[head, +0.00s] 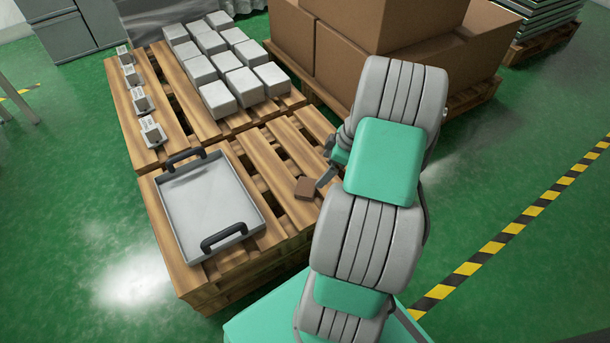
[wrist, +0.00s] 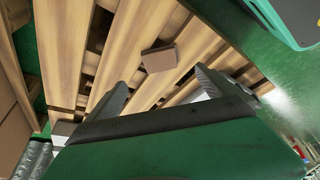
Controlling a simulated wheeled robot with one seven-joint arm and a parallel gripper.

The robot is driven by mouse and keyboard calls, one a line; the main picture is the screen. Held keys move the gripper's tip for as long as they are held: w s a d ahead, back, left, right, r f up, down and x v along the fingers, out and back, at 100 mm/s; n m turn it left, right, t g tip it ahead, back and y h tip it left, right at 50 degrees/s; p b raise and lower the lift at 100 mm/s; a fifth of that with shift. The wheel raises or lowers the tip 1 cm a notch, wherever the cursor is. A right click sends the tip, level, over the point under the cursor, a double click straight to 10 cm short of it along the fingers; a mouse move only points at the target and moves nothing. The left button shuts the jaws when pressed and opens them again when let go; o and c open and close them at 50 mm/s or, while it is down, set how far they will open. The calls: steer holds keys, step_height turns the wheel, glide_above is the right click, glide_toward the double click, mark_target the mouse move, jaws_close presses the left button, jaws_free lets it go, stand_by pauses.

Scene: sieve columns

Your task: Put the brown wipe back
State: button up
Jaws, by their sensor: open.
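The brown wipe (head: 305,187) is a small brown block. It lies on the slats of the front pallet (head: 262,168), to the right of the grey tray. In the wrist view the wipe (wrist: 159,58) shows beyond my fingertips, roughly centred between them, with slats around it. My gripper (head: 326,176) is just to the right of the wipe in the head view, partly hidden behind my arm. The wrist view shows my gripper (wrist: 160,88) open, its two dark fingers wide apart with nothing between them. I cannot tell how high it is above the wipe.
A grey tray (head: 210,205) with two black handles stands on the pallet's left part. Several small grey holders (head: 151,131) line the rear pallet's left edge. Several pale blocks (head: 244,85) stand behind. Large cardboard boxes (head: 340,60) are at the back. Slats around the wipe are bare.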

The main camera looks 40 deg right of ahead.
steer(key=w+a+r+m+g+h, duration=0.1)
steer(key=w+a+r+m, duration=0.1)
steer(key=a+r, duration=0.75)
steer(key=s+a+r+m+h, duration=0.1)
steer(key=s+a+r+m, duration=0.2)
steer(key=s+a, duration=0.2)
steer(key=s+a+r+m, duration=0.3)
steer(key=s+a, duration=0.3)
steer(key=a, duration=0.6)
steer(key=shift+s+a+h, duration=0.15)
steer(key=shift+s+h, duration=0.05)
steer(key=shift+h, duration=0.2)
